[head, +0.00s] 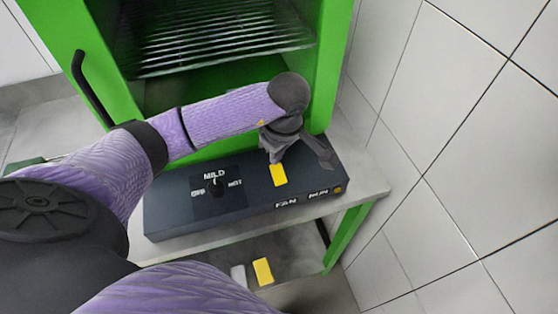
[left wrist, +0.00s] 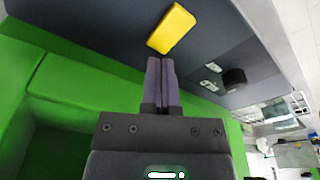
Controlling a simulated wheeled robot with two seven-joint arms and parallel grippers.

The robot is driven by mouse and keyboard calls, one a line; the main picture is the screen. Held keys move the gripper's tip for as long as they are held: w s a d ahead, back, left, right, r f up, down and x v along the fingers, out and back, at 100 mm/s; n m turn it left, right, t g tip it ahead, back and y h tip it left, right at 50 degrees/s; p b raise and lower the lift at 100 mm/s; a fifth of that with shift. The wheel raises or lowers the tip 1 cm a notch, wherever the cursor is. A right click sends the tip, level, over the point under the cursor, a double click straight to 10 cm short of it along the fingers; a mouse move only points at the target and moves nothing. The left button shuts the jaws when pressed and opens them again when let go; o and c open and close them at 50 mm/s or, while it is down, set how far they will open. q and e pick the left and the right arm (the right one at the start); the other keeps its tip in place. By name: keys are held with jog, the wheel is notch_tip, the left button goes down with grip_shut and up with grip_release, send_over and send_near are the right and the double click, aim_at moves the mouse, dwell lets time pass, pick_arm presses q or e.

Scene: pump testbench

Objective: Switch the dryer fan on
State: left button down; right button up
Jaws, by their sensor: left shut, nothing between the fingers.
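A dark control box (head: 240,212) lies in front of the green dryer cabinet (head: 335,60). On its top are a yellow rectangular piece (head: 279,175) and a black knob (head: 215,187) marked OFF, MILD and HOT. A FAN label (head: 285,203) is on the front edge near the yellow piece. My left gripper (head: 275,157) is shut and empty, with its fingertips close to the yellow piece. In the left wrist view the shut fingers (left wrist: 162,62) point at the yellow piece (left wrist: 171,28); I cannot tell whether they touch. The knob (left wrist: 234,80) is to their right. My right gripper is not in view.
A small orange round part (head: 337,189) sits at the box's right end beside a second label. The pale bench top (head: 365,188) has a narrow free strip at right. A tiled wall (head: 455,140) rises there. Another yellow piece (head: 262,271) is on the lower shelf.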

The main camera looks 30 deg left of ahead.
aim_at(277, 168)
pick_arm(q)
jog(key=shift+f+b, duration=1)
jog(key=shift+f, duration=0.25)
dwell(0.8)
jog(key=shift+r, duration=0.1)
notch_tip(277, 168, up, 7)
jog(key=p, duration=0.5)
jog(key=shift+r, duration=0.1)
